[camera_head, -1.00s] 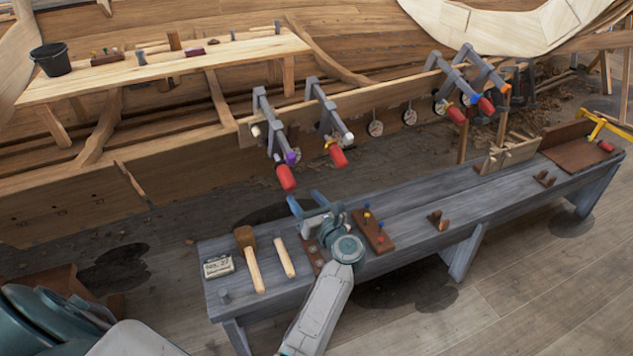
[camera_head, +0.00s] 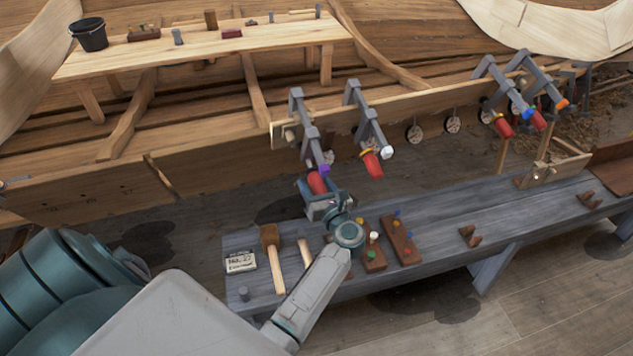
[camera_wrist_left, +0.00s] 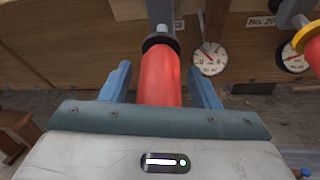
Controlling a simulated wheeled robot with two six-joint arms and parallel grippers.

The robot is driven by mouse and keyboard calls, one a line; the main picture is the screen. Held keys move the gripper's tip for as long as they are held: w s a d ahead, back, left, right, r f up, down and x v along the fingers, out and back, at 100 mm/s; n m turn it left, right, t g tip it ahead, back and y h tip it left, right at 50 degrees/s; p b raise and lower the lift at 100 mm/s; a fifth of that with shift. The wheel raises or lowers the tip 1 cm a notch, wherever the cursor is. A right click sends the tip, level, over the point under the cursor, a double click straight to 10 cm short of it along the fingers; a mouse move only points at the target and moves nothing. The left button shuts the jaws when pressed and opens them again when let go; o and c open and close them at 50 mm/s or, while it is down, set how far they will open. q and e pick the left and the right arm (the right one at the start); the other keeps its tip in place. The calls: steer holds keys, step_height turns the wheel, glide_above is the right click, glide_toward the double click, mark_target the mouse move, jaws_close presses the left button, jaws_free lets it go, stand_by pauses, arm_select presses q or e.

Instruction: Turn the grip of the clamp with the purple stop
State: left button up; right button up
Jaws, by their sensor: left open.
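The clamp with the purple stop (camera_head: 325,169) hangs on the hull plank, leftmost of the clamps. Its red grip (camera_head: 317,182) points down towards the bench. My left gripper (camera_head: 319,192) is open at this grip, with one finger on each side. In the left wrist view the red grip (camera_wrist_left: 160,76) stands between the two blue-grey fingers, with visible gaps to both. A dark collar and a grey screw show above it. The purple stop cannot be made out there. My right gripper is not in view.
Round dials (camera_wrist_left: 209,58) hang behind the clamps. The grey bench (camera_head: 440,215) below carries a mallet (camera_head: 272,252), a label block (camera_head: 240,261) and pegged racks (camera_head: 402,240).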

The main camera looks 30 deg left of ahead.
arm_select(q)
steer(key=shift+c, duration=0.5)
steer(key=c, duration=0.7)
steer(key=shift+c, duration=1)
steer(key=shift+s+m+g+y+b, duration=0.1)
steer(key=shift+m+g+y+b, duration=0.55)
steer(key=shift+m, duration=0.25)
steer(key=shift+s+m+g+y+b, duration=0.1)
steer(key=shift+m+g+y+b, duration=0.45)
steer(key=shift+m, duration=0.25)
steer(key=shift+a+m+g+y+b, duration=0.1)
steer(key=shift+m+g+y+b, duration=0.6)
steer(key=shift+m, duration=0.4)
steer(key=shift+s+r+m+g+y+b, duration=0.15)
steer(key=shift+m+g+y+b, duration=0.15)
steer(key=shift+m+y+b, duration=0.6)
steer(key=shift+m, duration=1.2)
steer(key=shift+y, duration=0.3)
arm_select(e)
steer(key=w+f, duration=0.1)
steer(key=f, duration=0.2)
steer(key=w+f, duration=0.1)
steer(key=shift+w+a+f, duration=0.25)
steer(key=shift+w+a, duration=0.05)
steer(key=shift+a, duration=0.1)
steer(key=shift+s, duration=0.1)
